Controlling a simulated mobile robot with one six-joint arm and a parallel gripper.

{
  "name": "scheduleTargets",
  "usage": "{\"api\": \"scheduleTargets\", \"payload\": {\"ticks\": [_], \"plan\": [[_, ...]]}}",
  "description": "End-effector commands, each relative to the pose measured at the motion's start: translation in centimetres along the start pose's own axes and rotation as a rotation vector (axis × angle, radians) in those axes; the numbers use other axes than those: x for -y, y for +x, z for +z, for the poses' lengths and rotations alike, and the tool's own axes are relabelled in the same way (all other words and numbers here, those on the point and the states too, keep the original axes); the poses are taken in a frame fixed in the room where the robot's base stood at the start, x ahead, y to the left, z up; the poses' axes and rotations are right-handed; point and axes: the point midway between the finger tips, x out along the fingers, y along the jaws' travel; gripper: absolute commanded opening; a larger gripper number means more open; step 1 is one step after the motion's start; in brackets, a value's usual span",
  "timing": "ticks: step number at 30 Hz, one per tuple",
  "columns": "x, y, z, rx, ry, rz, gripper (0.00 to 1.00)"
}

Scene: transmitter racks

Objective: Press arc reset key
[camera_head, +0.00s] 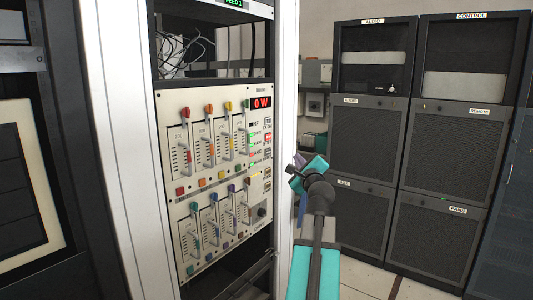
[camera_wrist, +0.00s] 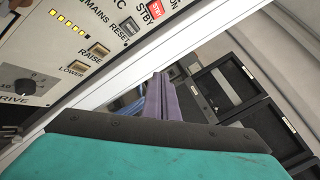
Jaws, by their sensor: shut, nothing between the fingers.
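The arc reset key (camera_wrist: 128,27) is a small grey key on the cream panel, at the top of the wrist view. The word RESET shows beside it, and the label's upper part is partly cut off. My gripper (camera_wrist: 157,78) has its purple fingers shut and empty. In the wrist view the fingers point past the panel's right edge, below and right of the key, apart from it. In the head view my gripper stands right of the transmitter panel (camera_head: 205,273), in front of the white rack post. The keys are very small there.
A red STBY key (camera_wrist: 155,8) is beside the reset key. The RAISE key (camera_wrist: 98,48), LOWER key (camera_wrist: 78,68) and a drive knob (camera_wrist: 22,86) lie lower left. Colored slider handles fill the panel's left. A white post (camera_head: 285,120) borders the panel. Dark racks (camera_head: 365,215) stand right.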

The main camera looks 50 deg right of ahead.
Motion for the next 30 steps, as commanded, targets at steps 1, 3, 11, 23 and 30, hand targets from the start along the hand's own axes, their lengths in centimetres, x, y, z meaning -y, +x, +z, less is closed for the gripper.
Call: {"api": "scheduleTargets", "payload": {"ticks": [1, 3, 11, 23, 30], "plan": [[-0.1, 0.0, 0.2, 0.002, 0.0, 0.002, 0.0], [-0.3, 0.1, 0.3, 0.003, 0.0, 0.003, 0.0], [-1.1, 0.9, 1.2, 0.006, 0.001, 0.007, 0.0], [-3.0, 3.5, 3.2, 0.008, 0.001, 0.008, 0.0], [-4.1, 5.1, 4.5, 0.008, 0.001, 0.009, 0.0]]}}
